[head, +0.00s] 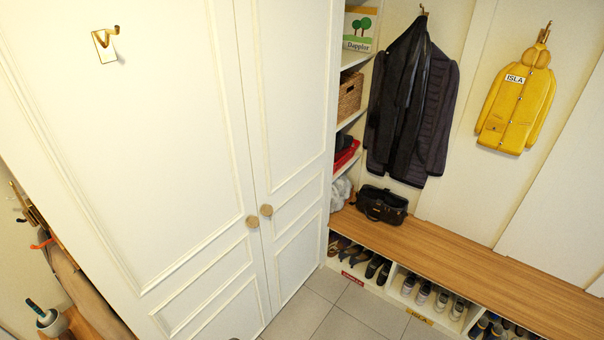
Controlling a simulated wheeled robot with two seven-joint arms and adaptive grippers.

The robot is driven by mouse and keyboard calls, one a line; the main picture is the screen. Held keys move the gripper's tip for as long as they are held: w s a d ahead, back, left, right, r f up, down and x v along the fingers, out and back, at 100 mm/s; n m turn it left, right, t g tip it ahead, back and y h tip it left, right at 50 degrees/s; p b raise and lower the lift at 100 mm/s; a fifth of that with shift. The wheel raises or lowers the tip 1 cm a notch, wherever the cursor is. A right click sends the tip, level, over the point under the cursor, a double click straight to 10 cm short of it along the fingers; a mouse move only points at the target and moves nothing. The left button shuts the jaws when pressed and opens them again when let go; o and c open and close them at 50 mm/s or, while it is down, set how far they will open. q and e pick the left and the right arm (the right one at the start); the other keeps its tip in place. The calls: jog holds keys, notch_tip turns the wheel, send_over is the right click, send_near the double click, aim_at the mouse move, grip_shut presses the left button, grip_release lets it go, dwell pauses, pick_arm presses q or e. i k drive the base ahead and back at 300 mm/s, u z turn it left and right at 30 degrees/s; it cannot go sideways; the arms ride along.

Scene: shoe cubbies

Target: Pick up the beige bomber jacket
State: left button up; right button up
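I see no garment that I can clearly identify as the beige bomber jacket. A tan, beige-looking garment (68,268) hangs at the far left, partly hidden behind the white wardrobe's edge. I cannot tell whether it is the bomber jacket. Neither of my grippers is in view.
A white wardrobe (150,130) with closed doors fills the left and middle. At right, a dark jacket (405,105) and a yellow raincoat (515,105) hang above a wooden bench (480,265), which holds a black bag (382,205). Shoes fill cubbies below. Tiled floor (345,315) is clear.

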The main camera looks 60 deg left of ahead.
aim_at(92, 305)
jog(key=u, duration=4.15)
jog(key=k, duration=0.6)
jog(key=u, duration=0.8)
jog(key=k, duration=0.65)
jog(key=u, duration=0.7)
jog(key=i, duration=2.05)
jog(key=z, duration=0.45)
jog(key=i, duration=1.65)
jog(key=z, duration=1.55)
jog(key=i, duration=1.05)
jog(key=z, duration=1.05)
